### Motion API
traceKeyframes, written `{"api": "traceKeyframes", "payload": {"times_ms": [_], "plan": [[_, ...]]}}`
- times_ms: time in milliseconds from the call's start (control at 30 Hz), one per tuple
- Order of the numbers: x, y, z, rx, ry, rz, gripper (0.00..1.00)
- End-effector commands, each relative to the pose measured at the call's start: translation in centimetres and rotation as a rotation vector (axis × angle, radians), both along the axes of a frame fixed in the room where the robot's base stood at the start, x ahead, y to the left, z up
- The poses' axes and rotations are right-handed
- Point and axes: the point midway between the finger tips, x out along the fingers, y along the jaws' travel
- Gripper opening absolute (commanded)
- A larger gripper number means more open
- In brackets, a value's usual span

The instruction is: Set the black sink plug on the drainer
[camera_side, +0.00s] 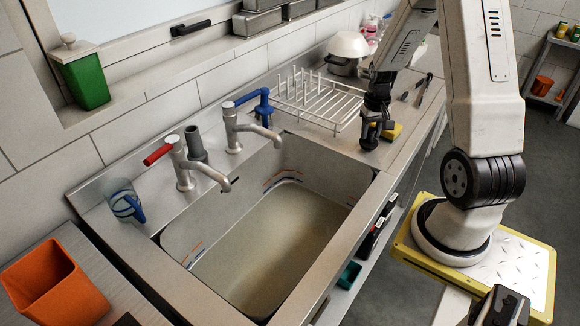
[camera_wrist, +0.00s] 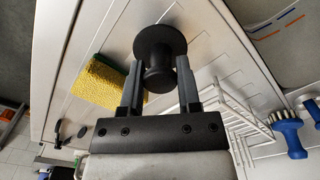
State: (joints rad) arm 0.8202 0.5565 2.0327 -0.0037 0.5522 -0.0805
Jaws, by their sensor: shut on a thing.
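The black sink plug (camera_wrist: 159,42) is between the two fingers of my gripper (camera_wrist: 159,80) in the wrist view, its wide round disc facing away from the gripper and its narrower stem between the fingers. In the side view the plug (camera_side: 369,142) is a small dark shape under my gripper (camera_side: 373,122), which is shut on it. It is over the ridged metal drainer (camera_side: 383,157), to the right of the basin. I cannot tell whether the plug touches the surface. The drainer (camera_wrist: 205,32) also fills much of the wrist view.
A yellow and green sponge (camera_wrist: 103,82) lies close beside the gripper. A white wire rack (camera_side: 318,100) stands on the other side. A blue-handled brush (camera_wrist: 290,135) shows in the wrist view. The sink basin (camera_side: 270,235) is left of the gripper.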

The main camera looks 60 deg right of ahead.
Motion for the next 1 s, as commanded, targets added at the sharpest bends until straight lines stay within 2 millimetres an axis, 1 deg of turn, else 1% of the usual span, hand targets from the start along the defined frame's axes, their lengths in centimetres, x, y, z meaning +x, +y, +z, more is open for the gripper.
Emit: {"api": "traceKeyframes", "payload": {"times_ms": [100, 567, 600, 667, 700, 1000], "plan": [[-0.01, -0.01, -0.73, 0.0, 0.0, 0.0, 0.0], [0.0, -0.02, -1.14, 0.0, 0.0, 0.0, 0.0], [0.0, -0.02, -1.12, 0.0, 0.0, 0.0, 0.52], [0.0, -0.02, -1.11, 0.0, 0.0, 0.0, 0.71], [0.0, -0.02, -1.11, 0.0, 0.0, 0.0, 0.78], [0.0, -0.02, -1.07, -0.001, -0.001, 0.0, 0.78]]}}
